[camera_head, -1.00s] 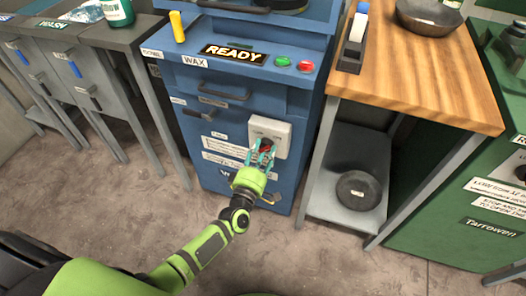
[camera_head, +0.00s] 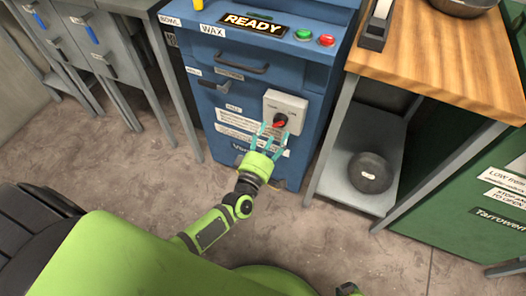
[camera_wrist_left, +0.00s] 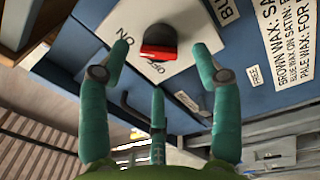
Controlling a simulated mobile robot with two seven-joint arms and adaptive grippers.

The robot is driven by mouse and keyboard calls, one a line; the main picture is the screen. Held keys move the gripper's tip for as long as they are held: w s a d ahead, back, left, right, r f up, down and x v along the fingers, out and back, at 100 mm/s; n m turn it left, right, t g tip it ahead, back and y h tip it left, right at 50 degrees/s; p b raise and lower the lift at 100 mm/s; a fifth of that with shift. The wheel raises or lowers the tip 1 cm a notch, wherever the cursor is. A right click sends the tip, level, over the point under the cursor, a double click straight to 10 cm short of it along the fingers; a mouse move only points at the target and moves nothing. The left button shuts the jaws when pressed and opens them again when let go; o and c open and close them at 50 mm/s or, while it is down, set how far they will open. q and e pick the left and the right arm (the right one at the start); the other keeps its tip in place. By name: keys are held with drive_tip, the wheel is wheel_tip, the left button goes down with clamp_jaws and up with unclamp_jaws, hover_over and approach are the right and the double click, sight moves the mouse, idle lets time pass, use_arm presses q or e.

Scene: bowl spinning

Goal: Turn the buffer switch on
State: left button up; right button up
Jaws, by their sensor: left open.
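The buffer switch is a red knob (camera_head: 280,121) on a pale box (camera_head: 299,106) on the front of the blue machine (camera_head: 300,75). In the left wrist view the red knob (camera_wrist_left: 158,43) sits on the pale plate (camera_wrist_left: 180,18), with upside-down ON and OFF lettering beside it. My left gripper (camera_head: 272,133) is open, its teal fingers spread just below and in front of the knob. In the left wrist view the fingertips of my left gripper (camera_wrist_left: 160,60) flank the knob without gripping it.
A READY sign (camera_head: 254,23), a green button (camera_head: 303,34) and a red button (camera_head: 326,40) are on the machine's top. A wooden bench (camera_head: 430,62) stands to the right, with a dark bowl (camera_head: 370,172) on its lower shelf. Floor in front is clear.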

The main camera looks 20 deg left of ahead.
use_arm(q)
drive_tip(key=s, duration=0.8)
drive_tip(key=shift+a+f, duration=0.15)
drive_tip(key=shift+f, duration=0.1)
drive_tip(key=shift+s, duration=0.1)
drive_tip(key=s+f+m+g+h+p, duration=0.1)
drive_tip(key=s+f+m+g+p, duration=0.95)
drive_tip(key=f, duration=0.55)
drive_tip(key=s+a+f+m+g+p, duration=0.1)
drive_tip(key=s+f+m+g+p, duration=0.1)
drive_tip(key=s, duration=0.6)
drive_tip(key=s+a+f+m+g+y+p, duration=0.1)
drive_tip(key=s+a+f+m+g+p, duration=0.1)
drive_tip(key=s, duration=0.6)
drive_tip(key=s+a+f+m+g+p, duration=0.1)
drive_tip(key=s+a+f+m+g, duration=0.1)
drive_tip(key=s, duration=0.7)
drive_tip(key=shift+a+m+g+y+p, duration=0.3)
drive_tip(key=shift+m+g+p, duration=0.1)
drive_tip(key=shift+m+g, duration=0.25)
use_arm(e)
drive_tip(key=s+d+r+g, duration=0.1)
drive_tip(key=s+r+g, duration=0.1)
drive_tip(key=s+r, duration=0.3)
drive_tip(key=s+r+g, duration=0.1)
drive_tip(key=s+r, duration=0.4)
drive_tip(key=s, duration=0.8)
drive_tip(key=shift+d+g+h, duration=0.3)
drive_tip(key=shift+d+g, duration=0.05)
drive_tip(key=shift+g, duration=0.05)
